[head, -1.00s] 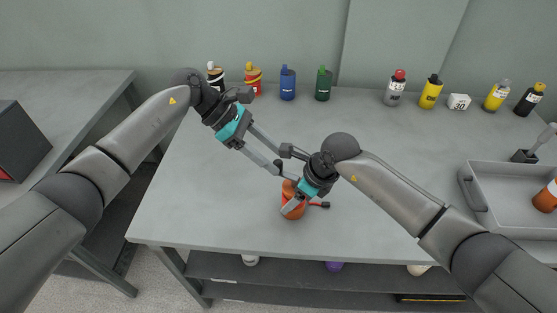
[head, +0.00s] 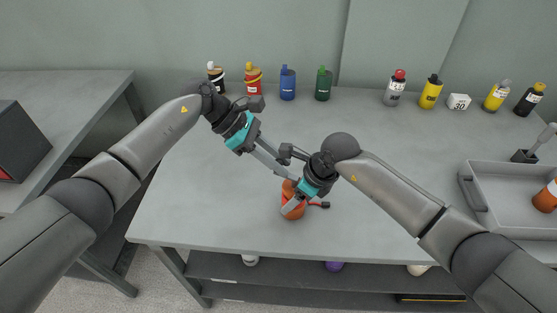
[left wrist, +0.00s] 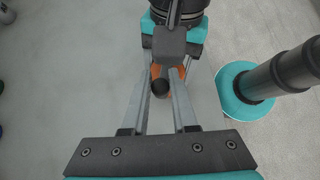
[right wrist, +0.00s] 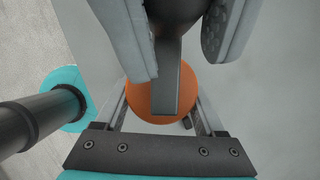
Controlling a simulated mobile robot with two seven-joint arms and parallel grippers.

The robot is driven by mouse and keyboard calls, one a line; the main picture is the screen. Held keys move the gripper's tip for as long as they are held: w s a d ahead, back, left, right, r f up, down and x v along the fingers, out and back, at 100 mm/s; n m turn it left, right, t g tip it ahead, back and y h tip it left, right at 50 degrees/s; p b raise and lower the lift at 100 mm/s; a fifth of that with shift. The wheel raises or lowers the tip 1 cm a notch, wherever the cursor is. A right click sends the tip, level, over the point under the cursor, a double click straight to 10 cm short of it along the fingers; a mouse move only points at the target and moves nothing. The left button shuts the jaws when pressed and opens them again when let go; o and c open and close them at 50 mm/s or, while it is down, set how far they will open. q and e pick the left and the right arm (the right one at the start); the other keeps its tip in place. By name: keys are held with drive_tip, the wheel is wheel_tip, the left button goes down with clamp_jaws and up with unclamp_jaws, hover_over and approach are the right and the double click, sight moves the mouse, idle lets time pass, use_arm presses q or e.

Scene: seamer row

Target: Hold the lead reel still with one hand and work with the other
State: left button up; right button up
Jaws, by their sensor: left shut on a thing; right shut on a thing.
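The lead reel (head: 292,212) is an orange drum standing near the front middle of the grey table, with a short lead with a red and black end (head: 320,205) to its right. My right gripper (head: 296,202) is shut on the reel's body; the right wrist view shows the orange top (right wrist: 150,105) between its fingers. My left gripper (head: 284,171) is shut on the dark handle above the reel, whose round black end (left wrist: 160,88) shows between its fingers. The handle (right wrist: 166,90) also crosses the orange top in the right wrist view. The grippers hide much of the reel.
Blue (head: 288,84) and green (head: 323,85) containers stand with several bottles along the back. A white block marked 30 (head: 458,102) is there too. A grey tray (head: 474,192) lies at the right.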

sight(291, 178)
use_arm(q)
clamp_jaws()
drive_tip(key=shift+s+a+n+t, duration=0.1)
drive_tip(key=shift+s+n+t, duration=0.15)
drive_tip(key=shift+n+t, duration=0.35)
drive_tip(key=shift+s+a+n+t, duration=0.1)
drive_tip(key=shift+s+n+t, duration=0.1)
drive_tip(key=shift+n+t, duration=0.35)
drive_tip(key=s+n+t+y, duration=0.1)
drive_tip(key=n, duration=0.1)
drive_tip(key=s+n+t, duration=0.1)
drive_tip(key=n+t, duration=0.1)
drive_tip(key=n, duration=0.1)
drive_tip(key=s+d+n+t+y, duration=0.1)
drive_tip(key=n+t, duration=0.1)
drive_tip(key=shift+n+y, duration=0.3)
drive_tip(key=shift+n, duration=0.05)
drive_tip(key=shift+s+d+n+t+y, duration=0.15)
drive_tip(key=shift+n+t+y, duration=0.3)
drive_tip(key=shift+n, duration=0.3)
drive_tip(key=shift+s+d+n+t+y, duration=0.15)
drive_tip(key=shift+n+t+y, duration=0.25)
drive_tip(key=shift+n, duration=0.35)
drive_tip(key=shift+a, duration=0.1)
drive_tip(key=o, duration=0.9)
unclamp_jaws()
drive_tip(key=shift+c, duration=0.2)
drive_tip(key=shift+s+r, duration=0.1)
